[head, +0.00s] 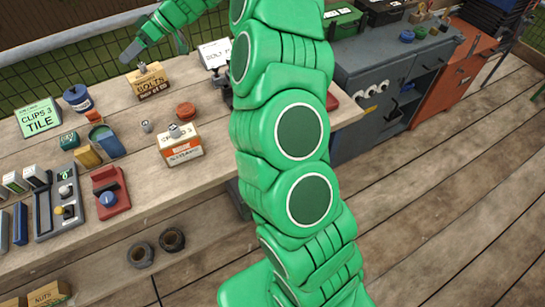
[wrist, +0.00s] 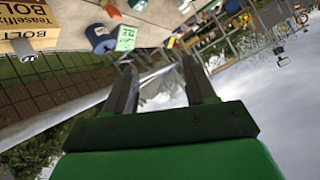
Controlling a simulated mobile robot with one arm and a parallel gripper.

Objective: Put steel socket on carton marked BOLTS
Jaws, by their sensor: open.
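The carton marked BOLTS (head: 152,84) stands on the bench at the back in the head view. A small grey metal piece, apparently the steel socket (head: 142,68), sits on top of it. The carton also shows at the upper left of the wrist view (wrist: 28,18). My gripper (wrist: 158,68) is open, with nothing between its fingers; it points away toward the fence and sky.
A second carton (head: 181,150) with small metal pieces on top stands nearer. A blue tin (head: 77,98), a green CLIPS 3 TILE card (head: 39,119) and a red device (head: 110,192) are at left. A wire fence (head: 70,65) runs behind the bench. A grey cabinet stands right.

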